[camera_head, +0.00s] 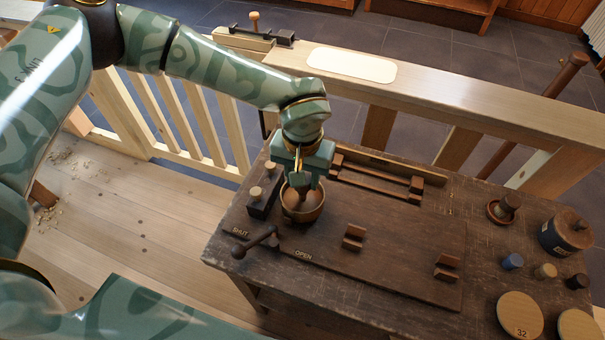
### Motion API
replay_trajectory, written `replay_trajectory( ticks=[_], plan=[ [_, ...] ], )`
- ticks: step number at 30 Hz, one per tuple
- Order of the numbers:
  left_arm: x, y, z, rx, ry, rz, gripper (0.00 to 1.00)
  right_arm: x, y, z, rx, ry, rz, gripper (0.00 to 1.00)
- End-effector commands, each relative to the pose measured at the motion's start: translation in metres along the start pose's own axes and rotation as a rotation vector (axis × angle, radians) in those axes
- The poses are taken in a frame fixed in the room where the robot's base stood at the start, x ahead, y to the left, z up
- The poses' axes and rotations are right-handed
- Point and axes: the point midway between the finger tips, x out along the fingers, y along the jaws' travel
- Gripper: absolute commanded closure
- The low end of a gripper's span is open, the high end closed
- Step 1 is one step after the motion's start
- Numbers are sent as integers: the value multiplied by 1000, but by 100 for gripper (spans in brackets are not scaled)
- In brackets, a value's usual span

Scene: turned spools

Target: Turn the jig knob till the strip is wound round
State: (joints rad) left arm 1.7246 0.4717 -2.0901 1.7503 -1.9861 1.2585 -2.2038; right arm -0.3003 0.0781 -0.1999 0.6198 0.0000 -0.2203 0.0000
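My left gripper (302,186) points down into the round brown jig (303,214) on the dark bench. Its fingers stand on both sides of the brown jig knob and appear shut on it. The fingers and wrist hide most of the knob. A curved wooden wall, rimmed at the top, surrounds the knob; I cannot tell whether this is the strip. A dark lever (262,241) with a ball end lies beside the jig, between the labels SHUT and OPEN, its ball end nearer SHUT. My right gripper is not in view.
A block with two pale pegs (264,190) stands close left of the jig. Brown cradle blocks (353,237) and a rack (375,181) sit to the right. Lidded pot (566,232), small stoppers and round discs (520,314) fill the bench's right end. A railing (450,97) runs behind.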

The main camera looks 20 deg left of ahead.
Motion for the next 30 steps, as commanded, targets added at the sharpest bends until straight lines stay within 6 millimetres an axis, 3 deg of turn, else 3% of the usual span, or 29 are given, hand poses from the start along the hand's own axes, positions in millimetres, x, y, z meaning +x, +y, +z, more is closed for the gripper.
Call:
replay_trajectory(
  ticks=[1,2,3,4,12,16,30],
  plan=[
    [-1,0,-2,-1,6,1,86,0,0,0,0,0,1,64],
    [-1,0,-2,-1,6,1,55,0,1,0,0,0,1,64],
    [-1,0,-2,-1,5,1,44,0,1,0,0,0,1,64],
    [-1,0,-2,-2,5,1,41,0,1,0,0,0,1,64],
    [-2,0,-1,-2,2,0,41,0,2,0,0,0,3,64],
    [-14,0,-1,-2,5,0,41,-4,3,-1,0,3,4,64],
    [-132,0,-1,-2,8,1,41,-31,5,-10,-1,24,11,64]
  ],
)
